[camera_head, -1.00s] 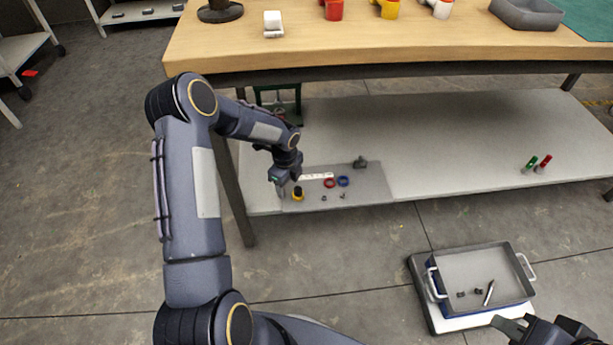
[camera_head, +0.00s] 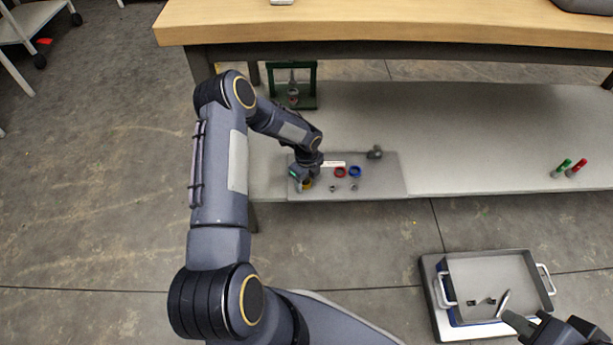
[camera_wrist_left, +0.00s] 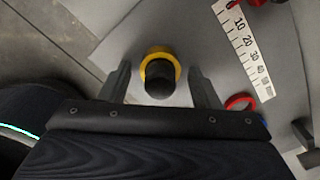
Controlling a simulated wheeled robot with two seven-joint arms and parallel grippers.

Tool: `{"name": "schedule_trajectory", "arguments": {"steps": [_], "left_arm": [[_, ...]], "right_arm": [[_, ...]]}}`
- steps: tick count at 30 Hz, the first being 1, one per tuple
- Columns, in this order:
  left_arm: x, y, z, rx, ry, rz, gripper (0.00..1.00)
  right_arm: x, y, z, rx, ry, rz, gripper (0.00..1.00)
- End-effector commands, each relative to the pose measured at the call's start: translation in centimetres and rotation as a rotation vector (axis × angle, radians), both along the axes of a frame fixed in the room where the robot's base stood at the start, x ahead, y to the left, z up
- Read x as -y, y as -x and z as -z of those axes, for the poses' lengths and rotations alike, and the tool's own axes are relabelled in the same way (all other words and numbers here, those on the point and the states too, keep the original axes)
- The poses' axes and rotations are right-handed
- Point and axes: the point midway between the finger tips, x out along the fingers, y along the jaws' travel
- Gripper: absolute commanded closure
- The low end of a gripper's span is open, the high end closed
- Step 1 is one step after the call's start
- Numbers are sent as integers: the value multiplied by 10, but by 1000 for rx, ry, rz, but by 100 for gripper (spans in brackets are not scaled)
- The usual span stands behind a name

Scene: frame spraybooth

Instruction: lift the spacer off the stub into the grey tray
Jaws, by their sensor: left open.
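A yellow ring-shaped spacer (camera_wrist_left: 172,57) sits around a black upright stub (camera_wrist_left: 160,80) in the left wrist view. In the head view the spacer (camera_head: 308,185) shows only partly beneath my left gripper (camera_head: 299,182). My left gripper is open, and in its wrist view the fingers (camera_wrist_left: 160,88) stand on either side of the ring, apart from it. A shallow grey tray (camera_head: 485,266) with white handles stands low at the lower right, holding several small dark parts and a slim pale piece. My right gripper (camera_head: 540,328) is cut off beside its near edge; its jaw opening is unclear.
A grey mat (camera_head: 385,187) on the low shelf holds a red ring (camera_head: 340,172), a blue ring (camera_head: 355,171), a white scale strip (camera_wrist_left: 244,48) and small parts. A green frame (camera_head: 314,85) stands behind. The wooden tabletop (camera_head: 400,25) overhangs the shelf.

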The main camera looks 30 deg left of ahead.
Motion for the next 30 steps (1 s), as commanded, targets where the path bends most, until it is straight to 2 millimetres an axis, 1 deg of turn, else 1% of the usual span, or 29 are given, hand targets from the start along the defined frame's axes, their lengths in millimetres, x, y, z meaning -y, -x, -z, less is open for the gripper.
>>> {"name": "schedule_trajectory", "arguments": {"steps": [7,8,18,23,30], "left_arm": [[0,0,1,0,0,0,43],[0,0,1,0,0,0,46],[0,0,1,0,0,0,90],[0,0,-1,0,0,0,91],[0,0,-10,0,0,0,91]], "right_arm": [[0,0,0,0,0,0,83],[0,0,0,0,0,0,83],[0,0,0,0,0,0,83],[0,0,-1,0,0,0,83],[0,0,-7,0,0,0,83]]}}
